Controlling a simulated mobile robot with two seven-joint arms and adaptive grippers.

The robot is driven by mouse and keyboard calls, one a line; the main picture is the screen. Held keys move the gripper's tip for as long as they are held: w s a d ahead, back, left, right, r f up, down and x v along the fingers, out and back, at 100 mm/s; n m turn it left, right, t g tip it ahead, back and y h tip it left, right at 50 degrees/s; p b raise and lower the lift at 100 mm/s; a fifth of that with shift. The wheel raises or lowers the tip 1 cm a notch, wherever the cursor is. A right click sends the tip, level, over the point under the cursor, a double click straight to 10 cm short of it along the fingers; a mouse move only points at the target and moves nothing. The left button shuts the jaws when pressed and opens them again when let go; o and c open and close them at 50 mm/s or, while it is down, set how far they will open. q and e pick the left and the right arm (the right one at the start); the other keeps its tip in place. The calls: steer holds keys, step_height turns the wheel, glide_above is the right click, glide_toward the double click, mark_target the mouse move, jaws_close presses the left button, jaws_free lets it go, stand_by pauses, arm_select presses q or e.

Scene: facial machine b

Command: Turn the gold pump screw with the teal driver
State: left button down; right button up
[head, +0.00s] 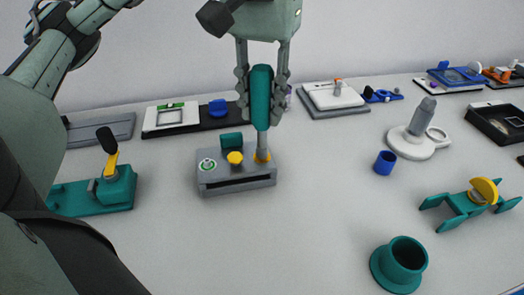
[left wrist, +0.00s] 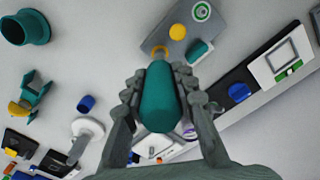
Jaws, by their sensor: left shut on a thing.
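My left gripper (head: 262,88) is shut on the teal driver (head: 261,98) and holds it upright, handle up. The driver's grey shaft (head: 262,146) points down at the right end of a grey block (head: 238,183). A gold ring (head: 262,157) shows around the shaft's lower end; the tip is hidden there. A yellow knob (head: 235,158) and a green-ringed screw (head: 207,164) sit on the same block. In the left wrist view the driver handle (left wrist: 159,98) lies between the fingers (left wrist: 159,80), with the gold ring (left wrist: 159,51) just beyond it. My right gripper is not in view.
A teal device with a black lever (head: 107,142) stands left of the block. A blue cup (head: 385,162), a teal cup (head: 400,265), a teal stand with a yellow wheel (head: 484,190) and a white-based grey device (head: 420,120) stand right. Flat trays line the back. The front middle is clear.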

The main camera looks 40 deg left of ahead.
mark_target(262, 66)
arm_select(q)
steer(key=shift+m, duration=1.1)
steer(key=m, duration=0.4)
steer(key=shift+r, duration=0.1)
steer(key=shift+r+p, duration=0.35)
steer(key=shift+r, duration=2.1)
